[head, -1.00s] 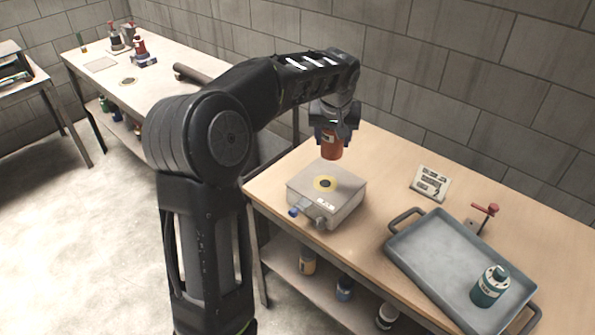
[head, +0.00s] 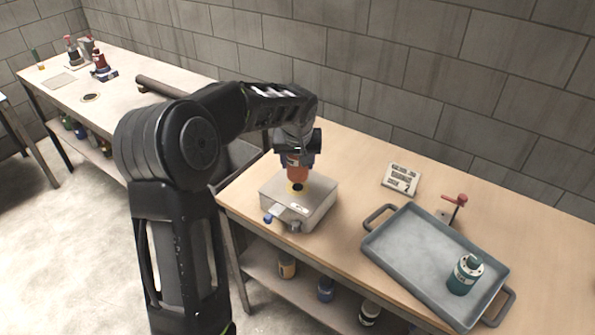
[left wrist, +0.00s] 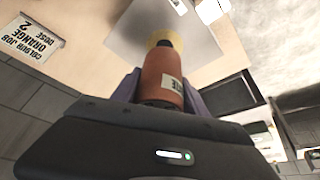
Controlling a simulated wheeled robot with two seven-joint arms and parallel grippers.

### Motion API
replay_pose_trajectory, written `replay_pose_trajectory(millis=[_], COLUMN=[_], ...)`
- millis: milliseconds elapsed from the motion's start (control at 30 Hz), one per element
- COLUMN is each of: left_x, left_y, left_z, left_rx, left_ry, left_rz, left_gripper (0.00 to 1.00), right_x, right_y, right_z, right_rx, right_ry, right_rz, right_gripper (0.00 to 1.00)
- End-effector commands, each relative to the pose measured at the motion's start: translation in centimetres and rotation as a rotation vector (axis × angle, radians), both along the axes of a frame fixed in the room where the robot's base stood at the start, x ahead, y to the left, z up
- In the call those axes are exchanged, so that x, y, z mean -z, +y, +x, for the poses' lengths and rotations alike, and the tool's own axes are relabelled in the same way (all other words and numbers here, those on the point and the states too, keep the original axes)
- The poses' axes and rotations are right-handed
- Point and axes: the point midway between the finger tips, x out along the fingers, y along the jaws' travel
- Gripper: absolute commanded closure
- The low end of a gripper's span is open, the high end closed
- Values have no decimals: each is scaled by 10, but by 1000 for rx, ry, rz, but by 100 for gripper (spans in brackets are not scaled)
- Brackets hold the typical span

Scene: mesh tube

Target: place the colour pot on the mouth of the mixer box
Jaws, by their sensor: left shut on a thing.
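The orange colour pot (head: 298,173) is in my left gripper (head: 296,158), which is shut on it from above. In the left wrist view the pot (left wrist: 163,72) sits between the fingers of the gripper (left wrist: 160,95), its narrow end pointing at the yellow ring. The mixer box (head: 315,207) is a pale grey box on the wooden table, with a yellow-ringed mouth (head: 297,188) on top. The pot hangs right over this mouth and partly hides it. I cannot tell whether the pot touches the ring. My right gripper is not in view.
A grey tray (head: 385,248) with a teal pot (head: 465,274) lies to the right. A red-handled fixture (head: 455,207) stands by the tray. Bottles sit on the shelf below.

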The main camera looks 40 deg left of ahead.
Motion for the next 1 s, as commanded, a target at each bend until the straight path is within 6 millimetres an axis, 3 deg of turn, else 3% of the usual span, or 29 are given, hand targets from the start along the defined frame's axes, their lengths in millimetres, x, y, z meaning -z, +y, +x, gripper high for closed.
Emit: replay_pose_trajectory(millis=[233, 533, 933, 967, 1000], left_x=[2, 36, 42, 40, 40], left_y=[0, 0, 0, 0, 0], left_z=[0, 0, 0, 0, 0], left_rx=[0, 1, 1, 1, 1], left_ry=[0, 1, -1, 0, 0], left_rz=[0, 0, 1, 0, 0], left_gripper=[95, 95, 95, 46, 43], right_x=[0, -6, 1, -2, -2], right_y=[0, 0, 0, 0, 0], right_z=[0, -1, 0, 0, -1], right_rx=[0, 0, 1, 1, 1], right_ry=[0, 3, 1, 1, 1], right_rz=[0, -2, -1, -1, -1], right_gripper=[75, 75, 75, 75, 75])
